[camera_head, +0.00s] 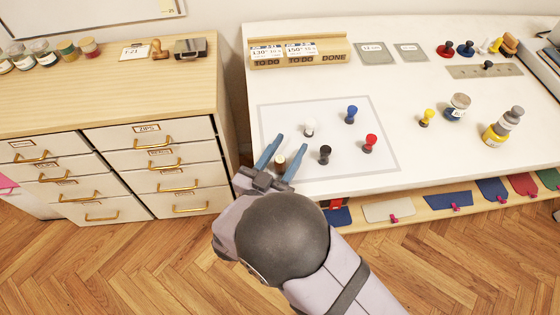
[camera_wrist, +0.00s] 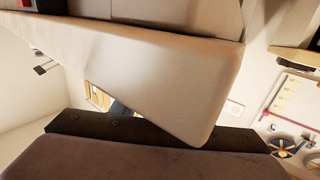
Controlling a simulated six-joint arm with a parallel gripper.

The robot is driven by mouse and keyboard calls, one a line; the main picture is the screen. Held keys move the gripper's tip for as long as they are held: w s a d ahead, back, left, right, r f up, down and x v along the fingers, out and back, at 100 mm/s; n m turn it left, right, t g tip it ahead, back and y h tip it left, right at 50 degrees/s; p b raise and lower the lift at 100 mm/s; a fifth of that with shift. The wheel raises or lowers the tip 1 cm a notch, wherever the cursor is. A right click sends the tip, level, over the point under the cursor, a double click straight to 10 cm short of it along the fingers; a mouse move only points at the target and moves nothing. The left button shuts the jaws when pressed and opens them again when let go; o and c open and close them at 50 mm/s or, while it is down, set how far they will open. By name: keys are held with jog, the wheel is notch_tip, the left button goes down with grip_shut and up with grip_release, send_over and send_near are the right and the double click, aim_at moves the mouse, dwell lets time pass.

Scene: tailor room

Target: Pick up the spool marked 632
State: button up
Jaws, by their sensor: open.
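Several small spool-like pieces stand upright on a pale outlined mat (camera_head: 330,172): a white one (camera_head: 309,129), a blue one (camera_head: 350,115), a red one (camera_head: 369,144) and a black one (camera_head: 324,155). A small cream-topped dark piece (camera_head: 280,161) shows between my fingers in the head view; I cannot tell its depth relative to them. No number is readable on any piece, so I cannot tell which is 632. My gripper (camera_head: 291,147) is open, its blue fingers spread over the mat's front left corner. The wrist view shows mostly a pale slab and a dark bar, with no spool.
A yellow piece (camera_head: 426,118), a jar (camera_head: 457,107) and a yellow bottle (camera_head: 502,127) stand right of the mat. A wooden holder (camera_head: 299,52) is at the back. A drawer cabinet (camera_head: 110,100) stands left across a gap. White tabletop is bare between mat and yellow piece.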

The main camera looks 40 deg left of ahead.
grip_shut()
jog(key=shift+r, duration=0.1)
notch_tip(320, 180, up, 10)
jog(key=shift+b, duration=0.35)
dwell(0.5)
